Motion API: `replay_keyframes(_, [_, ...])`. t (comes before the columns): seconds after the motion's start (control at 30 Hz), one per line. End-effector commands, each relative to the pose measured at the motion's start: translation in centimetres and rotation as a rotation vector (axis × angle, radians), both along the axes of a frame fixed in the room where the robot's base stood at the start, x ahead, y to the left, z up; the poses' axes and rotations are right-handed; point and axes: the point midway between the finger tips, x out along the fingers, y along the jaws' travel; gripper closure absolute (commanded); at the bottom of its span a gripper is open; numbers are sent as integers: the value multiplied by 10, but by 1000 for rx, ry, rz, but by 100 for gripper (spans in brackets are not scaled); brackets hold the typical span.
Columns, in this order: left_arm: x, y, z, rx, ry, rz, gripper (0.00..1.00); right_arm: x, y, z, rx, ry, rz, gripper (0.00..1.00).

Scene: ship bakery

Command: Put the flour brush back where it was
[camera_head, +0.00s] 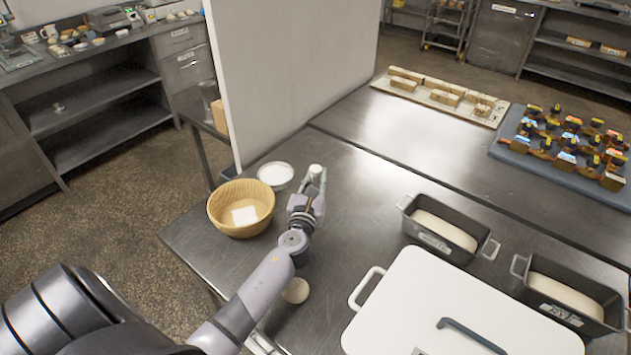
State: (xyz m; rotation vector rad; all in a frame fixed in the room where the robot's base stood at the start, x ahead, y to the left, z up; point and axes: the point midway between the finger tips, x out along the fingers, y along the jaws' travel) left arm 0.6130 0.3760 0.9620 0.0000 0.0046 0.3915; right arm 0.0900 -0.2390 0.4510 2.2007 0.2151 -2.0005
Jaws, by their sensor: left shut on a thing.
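My left gripper (313,187) is above the steel table, just right of a white bowl of flour (275,174). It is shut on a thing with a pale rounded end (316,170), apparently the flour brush. The fingers hide most of it, and I cannot tell whether it touches the table. My right gripper is not in view.
A dough ball (295,290) lies beside my left forearm. A large white lidded box (410,300) and two dark dough pans (462,254) (588,321) fill the right side. A tall pale partition (290,60) rises behind the bowl.

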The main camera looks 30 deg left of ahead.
Motion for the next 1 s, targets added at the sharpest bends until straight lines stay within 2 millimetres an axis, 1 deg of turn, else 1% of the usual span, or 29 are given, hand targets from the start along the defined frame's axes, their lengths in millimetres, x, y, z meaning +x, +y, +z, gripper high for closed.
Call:
replay_keyframes(0.07, [0, 0, 1, 0, -1, 0, 100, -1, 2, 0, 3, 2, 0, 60])
replay_keyframes(0.23, [0, 0, -5, 0, -1, 0, 100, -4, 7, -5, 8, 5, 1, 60])
replay_keyframes(0.27, [0, 0, -3, 0, 0, 1, 79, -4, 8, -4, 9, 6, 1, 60])
replay_keyframes(0.53, [0, 0, -3, 0, 0, 1, 61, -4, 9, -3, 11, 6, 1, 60])
replay_keyframes(0.8, [0, 0, -3, 0, 0, 1, 61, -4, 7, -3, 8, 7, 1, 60])
replay_keyframes(0.93, [0, 0, 4, -1, 0, 1, 61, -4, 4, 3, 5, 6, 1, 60])
replay_keyframes(1.0, [-10, -4, -1, -1, 2, 0, 61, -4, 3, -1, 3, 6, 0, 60])
